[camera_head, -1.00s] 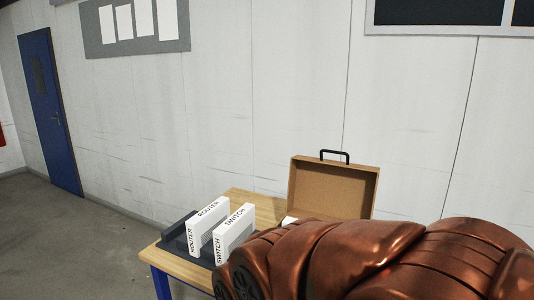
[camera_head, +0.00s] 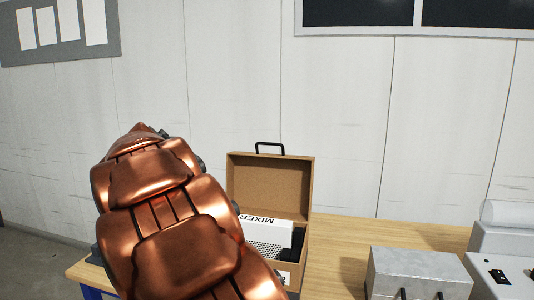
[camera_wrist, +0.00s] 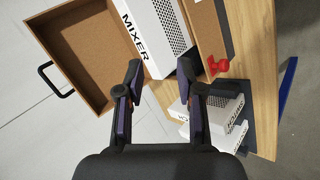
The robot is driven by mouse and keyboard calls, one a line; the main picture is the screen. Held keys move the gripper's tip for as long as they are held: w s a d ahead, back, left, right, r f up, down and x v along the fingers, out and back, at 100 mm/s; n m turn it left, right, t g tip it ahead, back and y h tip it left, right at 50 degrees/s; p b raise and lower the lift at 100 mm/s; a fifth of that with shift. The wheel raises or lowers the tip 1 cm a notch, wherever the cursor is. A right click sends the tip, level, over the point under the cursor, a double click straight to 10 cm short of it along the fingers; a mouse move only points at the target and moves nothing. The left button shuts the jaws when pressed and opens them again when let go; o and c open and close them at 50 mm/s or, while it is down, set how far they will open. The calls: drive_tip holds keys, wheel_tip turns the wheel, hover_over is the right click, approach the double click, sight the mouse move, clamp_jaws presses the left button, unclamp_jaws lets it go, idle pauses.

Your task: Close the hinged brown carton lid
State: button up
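The brown carton (camera_head: 302,239) stands on the wooden table with its hinged lid (camera_head: 269,190) raised upright at the back. A black handle (camera_head: 269,148) sits on the lid's top edge. A white box marked MIXER (camera_head: 265,233) lies inside the carton. The wrist view shows the lid (camera_wrist: 92,52) at upper left, its handle (camera_wrist: 55,80) and the MIXER box (camera_wrist: 158,35). My gripper (camera_wrist: 161,88) is open and empty, its two fingers apart, over the carton's side near the MIXER box. In the head view my copper arm hides the gripper and the carton's left side.
White boxes marked SWITCH (camera_wrist: 230,120) stand on a dark tray beside the carton. A red object (camera_wrist: 218,66) is near the carton's edge. A grey metal box (camera_head: 418,272) and a white machine (camera_head: 500,262) stand to the right. The table (camera_head: 335,245) is bare between carton and metal box.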

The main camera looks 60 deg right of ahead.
drive_tip(key=w+d+r+h+b, duration=0.2)
drive_tip(key=w+d+r+h, duration=0.15)
drive_tip(key=d, duration=0.45)
drive_tip(key=w+d+r+h+b, duration=0.2)
drive_tip(key=w+d, duration=0.2)
drive_tip(key=d, duration=0.4)
drive_tip(key=h+b, duration=0.4)
drive_tip(key=b, duration=0.1)
approach(267, 144)
drive_tip(key=d, duration=0.3)
drive_tip(key=shift+w+d+n+g+p, duration=0.25)
drive_tip(key=shift+d+n+g+p, duration=0.15)
drive_tip(key=shift+d+p, duration=0.15)
drive_tip(key=shift+s+d+p, duration=0.1)
drive_tip(key=shift+d+p, duration=0.75)
drive_tip(key=shift+d, duration=1.05)
drive_tip(key=shift+d+p, duration=0.4)
drive_tip(key=shift+d, duration=0.25)
drive_tip(key=shift+d+r+p, duration=0.1)
drive_tip(key=shift+d+p, duration=0.2)
drive_tip(key=shift+d, duration=0.4)
drive_tip(key=shift+c, duration=0.2)
